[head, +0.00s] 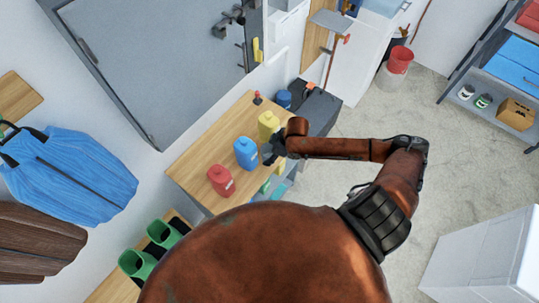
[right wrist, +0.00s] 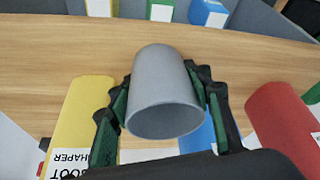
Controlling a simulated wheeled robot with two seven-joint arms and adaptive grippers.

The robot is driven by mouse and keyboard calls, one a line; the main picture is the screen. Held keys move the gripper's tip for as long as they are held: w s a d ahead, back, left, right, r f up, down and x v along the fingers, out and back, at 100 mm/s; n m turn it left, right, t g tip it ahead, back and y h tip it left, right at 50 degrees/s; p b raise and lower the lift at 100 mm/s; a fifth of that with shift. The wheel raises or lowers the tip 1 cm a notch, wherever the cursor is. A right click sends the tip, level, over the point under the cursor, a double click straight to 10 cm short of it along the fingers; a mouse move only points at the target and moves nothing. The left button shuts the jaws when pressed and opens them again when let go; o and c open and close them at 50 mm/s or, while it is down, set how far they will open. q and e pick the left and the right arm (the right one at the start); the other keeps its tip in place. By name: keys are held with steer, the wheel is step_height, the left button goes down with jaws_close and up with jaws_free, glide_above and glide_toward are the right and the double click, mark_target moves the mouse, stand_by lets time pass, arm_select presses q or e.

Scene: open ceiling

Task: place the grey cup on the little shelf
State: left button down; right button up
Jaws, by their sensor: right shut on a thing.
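In the right wrist view a smooth grey cup (right wrist: 160,78) sits between the two dark fingers of my right gripper (right wrist: 162,90). In the head view my right gripper (head: 270,152) is beside the blue and yellow bottles, at the right edge of a wooden top (head: 205,155); I cannot make out the cup there. The wooden surface (right wrist: 50,45) lies behind the cup in the wrist view; whether cup and wood touch is unclear. I cannot tell which surface is the little shelf. My left gripper is not in view.
A red bottle (head: 221,180), a blue bottle (head: 246,153) and a yellow bottle (head: 268,125) stand in a row on the wooden top, close to my right gripper. A dark cabinet (head: 318,110) adjoins it. Bare wood lies left of the bottles. Green boots (head: 138,263) stand at lower left.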

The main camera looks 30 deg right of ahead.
steer(key=shift+f, duration=0.15)
steer(key=o, duration=0.8)
